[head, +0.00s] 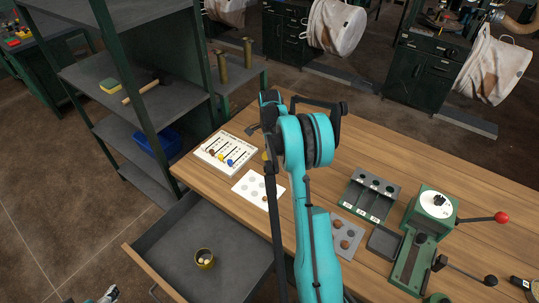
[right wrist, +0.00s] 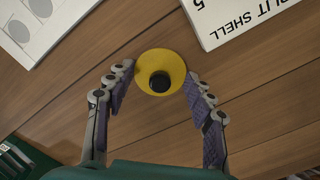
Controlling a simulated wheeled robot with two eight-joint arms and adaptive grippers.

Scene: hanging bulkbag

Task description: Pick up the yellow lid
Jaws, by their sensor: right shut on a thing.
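I cannot tell whether the lid touches the table. A small part of my left arm or gripper (head: 108,295) shows at the bottom left edge; its fingers are not clear.
A white board with coloured pieces (head: 228,150) and a white sheet with round spots (head: 247,188) lie close by.

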